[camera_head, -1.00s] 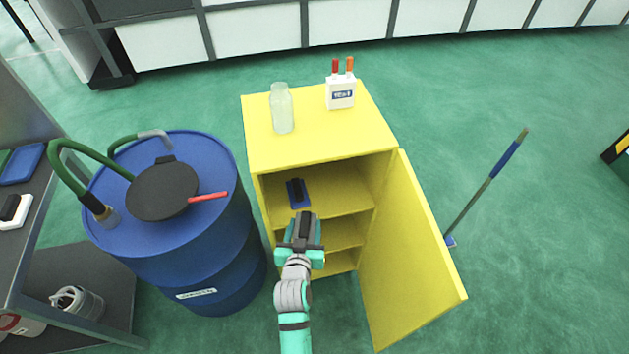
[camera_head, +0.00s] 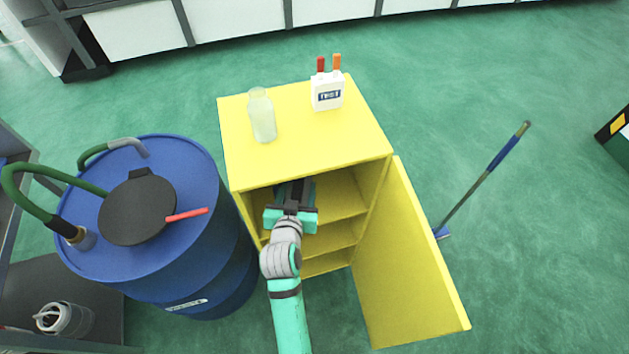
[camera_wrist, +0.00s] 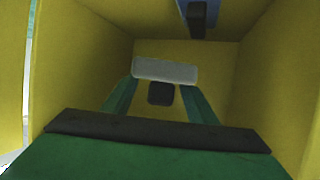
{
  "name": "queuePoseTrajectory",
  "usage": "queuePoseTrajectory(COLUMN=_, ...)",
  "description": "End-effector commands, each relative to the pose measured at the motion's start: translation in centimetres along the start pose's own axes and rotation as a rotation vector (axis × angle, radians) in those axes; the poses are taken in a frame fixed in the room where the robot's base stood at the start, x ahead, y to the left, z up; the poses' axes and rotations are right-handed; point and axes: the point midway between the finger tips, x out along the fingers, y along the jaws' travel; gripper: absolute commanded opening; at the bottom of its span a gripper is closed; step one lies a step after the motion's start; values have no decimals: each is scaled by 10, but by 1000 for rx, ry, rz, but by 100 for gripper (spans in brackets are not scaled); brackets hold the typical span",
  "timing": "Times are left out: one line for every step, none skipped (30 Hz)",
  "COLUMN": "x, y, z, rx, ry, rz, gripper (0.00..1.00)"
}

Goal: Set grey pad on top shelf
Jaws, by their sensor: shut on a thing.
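The grey pad (camera_wrist: 166,71), with a black grip block (camera_wrist: 160,94), is at the far end of my gripper (camera_wrist: 160,88) in the wrist view. My gripper's green fingers are on both sides of the block, shut on the pad. In the head view, my gripper (camera_head: 292,200) reaches through the open front of the yellow cabinet, into its top compartment. The top shelf (camera_head: 342,200) shows bare to its right. The pad is hidden in the head view. I cannot tell whether the pad touches the shelf.
A blue pad with a black handle (camera_wrist: 197,14) is inside the compartment. The yellow door (camera_head: 408,265) stands open at right. A bottle (camera_head: 262,116) and a white box (camera_head: 327,93) stand on the cabinet. A blue barrel (camera_head: 190,260) stands close at left; a mop (camera_head: 485,180) is at right.

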Motion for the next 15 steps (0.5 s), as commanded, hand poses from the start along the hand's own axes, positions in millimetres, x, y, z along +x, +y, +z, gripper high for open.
queuePoseTrajectory(x=11, y=7, z=1, rx=0, ry=0, rz=3, gripper=26)
queuePoseTrajectory(x=18, y=10, z=1, rx=0, ry=0, rz=3, gripper=26)
queuePoseTrajectory(x=26, y=15, z=2, rx=1, ry=0, rz=4, gripper=26)
queuePoseTrajectory(x=32, y=18, z=2, rx=0, ry=0, rz=3, gripper=26)
queuePoseTrajectory(x=38, y=21, z=3, rx=0, ry=0, rz=2, gripper=26)
queuePoseTrajectory(x=46, y=26, z=4, rx=1, ry=-1, rz=3, gripper=26)
queuePoseTrajectory(x=52, y=29, z=4, rx=1, ry=1, rz=2, gripper=26)
queuePoseTrajectory(x=58, y=32, z=5, rx=0, ry=0, rz=2, gripper=26)
queuePoseTrajectory(x=66, y=37, z=6, rx=2, ry=0, rz=3, gripper=26)
queuePoseTrajectory(x=72, y=40, z=7, rx=0, ry=-1, rz=3, gripper=26)
queuePoseTrajectory(x=77, y=42, z=13, rx=-1, ry=-3, rz=2, gripper=26)
queuePoseTrajectory(x=84, y=44, z=18, rx=0, ry=-3, rz=1, gripper=26)
queuePoseTrajectory(x=89, y=47, z=22, rx=1, ry=-3, rz=1, gripper=26)
queuePoseTrajectory(x=94, y=49, z=24, rx=0, ry=-2, rz=2, gripper=26)
queuePoseTrajectory(x=101, y=51, z=28, rx=0, ry=-2, rz=1, gripper=26)
